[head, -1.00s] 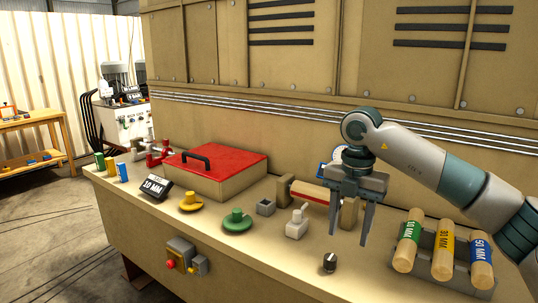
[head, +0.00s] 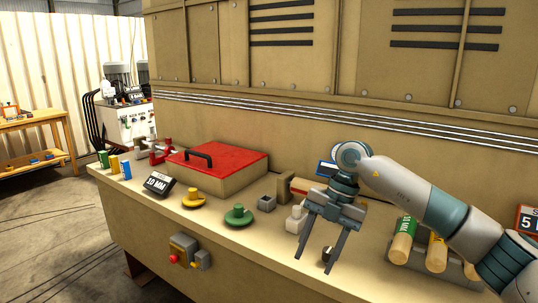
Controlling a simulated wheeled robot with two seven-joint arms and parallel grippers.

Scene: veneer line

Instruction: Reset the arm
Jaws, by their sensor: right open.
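My right gripper (head: 316,250) is open and empty. It hangs over the front part of the machine's ledge (head: 262,268), with its fingers pointing down toward the front. A black knob (head: 327,254) shows between the fingers; I cannot tell whether they touch it. A white switch block (head: 296,220) stands just left of the gripper. My right arm comes in from the right and partly covers the labelled wooden rolls, of which the green-labelled one (head: 402,240) and the yellow-labelled one (head: 437,252) show. My left gripper is not in view.
A red-lidded box (head: 225,165) with a black handle sits on the ledge. A 10 MM sign (head: 159,184), a yellow knob (head: 194,198), a green knob (head: 238,215) and a small grey socket (head: 267,203) stand in front. A control box with a red button (head: 174,258) is on the front face.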

